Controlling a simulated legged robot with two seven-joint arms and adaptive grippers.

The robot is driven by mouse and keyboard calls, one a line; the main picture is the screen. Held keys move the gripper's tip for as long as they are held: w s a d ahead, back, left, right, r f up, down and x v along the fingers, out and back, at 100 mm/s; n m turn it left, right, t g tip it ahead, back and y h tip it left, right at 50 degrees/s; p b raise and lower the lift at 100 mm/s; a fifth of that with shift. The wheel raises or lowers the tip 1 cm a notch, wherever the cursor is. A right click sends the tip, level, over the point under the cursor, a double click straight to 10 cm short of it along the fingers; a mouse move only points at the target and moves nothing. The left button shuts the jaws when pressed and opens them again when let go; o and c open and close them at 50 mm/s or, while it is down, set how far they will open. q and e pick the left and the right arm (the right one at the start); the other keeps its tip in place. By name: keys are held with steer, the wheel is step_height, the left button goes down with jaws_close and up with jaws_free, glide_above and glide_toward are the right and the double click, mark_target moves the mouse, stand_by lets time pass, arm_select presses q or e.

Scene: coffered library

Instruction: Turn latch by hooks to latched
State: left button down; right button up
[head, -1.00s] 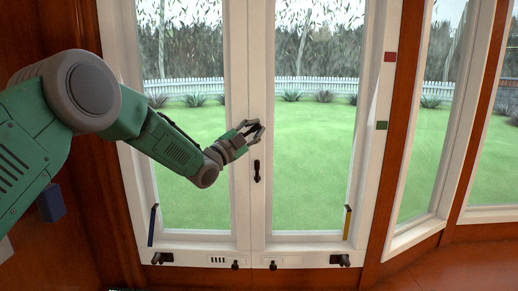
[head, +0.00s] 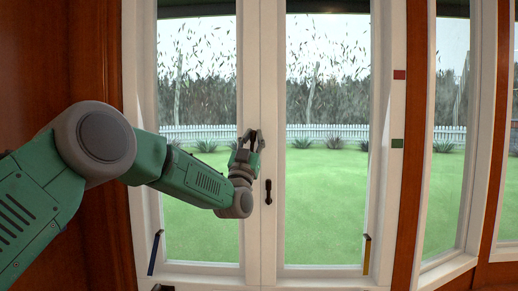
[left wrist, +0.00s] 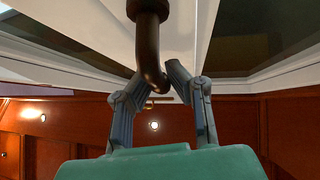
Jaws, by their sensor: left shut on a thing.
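My left gripper (head: 250,137) is at the middle frame of the double window, with its fingers pointing up. A dark bronze handle (left wrist: 148,40) with a curved lower end comes down between the two fingers in the left wrist view, and the left gripper (left wrist: 150,92) is shut on it. In the head view the fingers mostly hide this part. A second dark handle (head: 268,192) hangs upright on the middle frame, just below and right of the gripper. My right gripper is not in view.
A blue strip (head: 154,253) and a yellow strip (head: 367,255) stand at the lower window edges. Wooden panelling (head: 60,60) is on the left.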

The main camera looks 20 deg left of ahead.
arm_select(q)
steer(key=shift+a+f+n+y+b, duration=0.1)
steer(key=shift+f+n+y+b, duration=0.15)
steer(key=shift+n+y, duration=0.35)
steer(key=shift+a+f+n+y+b, duration=0.1)
steer(key=shift+f+n+y, duration=0.1)
steer(key=shift+n+y, duration=0.6)
steer(key=shift+n, duration=0.1)
steer(key=c, duration=1.7)
jaws_free()
steer(key=shift+a, duration=0.1)
steer(key=shift+o, duration=1.1)
steer(key=shift+s+r, duration=0.1)
steer(key=shift+a+r, duration=0.15)
steer(key=v, duration=1.2)
